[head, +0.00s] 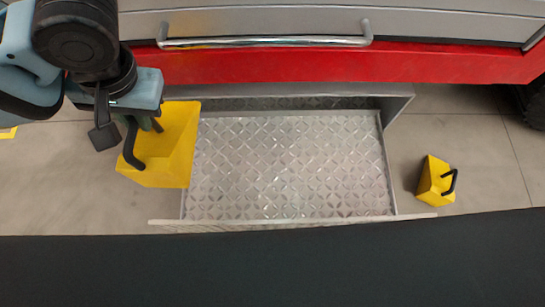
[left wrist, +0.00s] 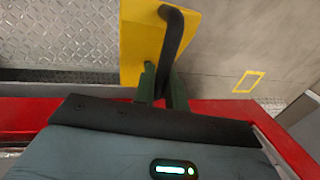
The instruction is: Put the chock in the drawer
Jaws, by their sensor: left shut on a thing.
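A yellow chock (head: 172,150) with a black handle is held by my left gripper (head: 146,124). The left wrist view shows the green fingers (left wrist: 162,88) shut on the black handle of the yellow chock (left wrist: 140,38). In the head view the chock covers part of the drawer's left side wall; its height above the drawer cannot be told. The drawer (head: 290,165) is pulled open, and its diamond-plate floor is bare where it shows. A second yellow chock (head: 433,181) with a black handle lies on the floor right of the drawer. My right gripper is out of view.
A red body panel (head: 300,63) runs above the drawer, with a closed grey front and a chrome bar handle (head: 265,42) over it. A dark wheel (head: 535,100) shows at the right edge. The concrete floor around the second chock is clear.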

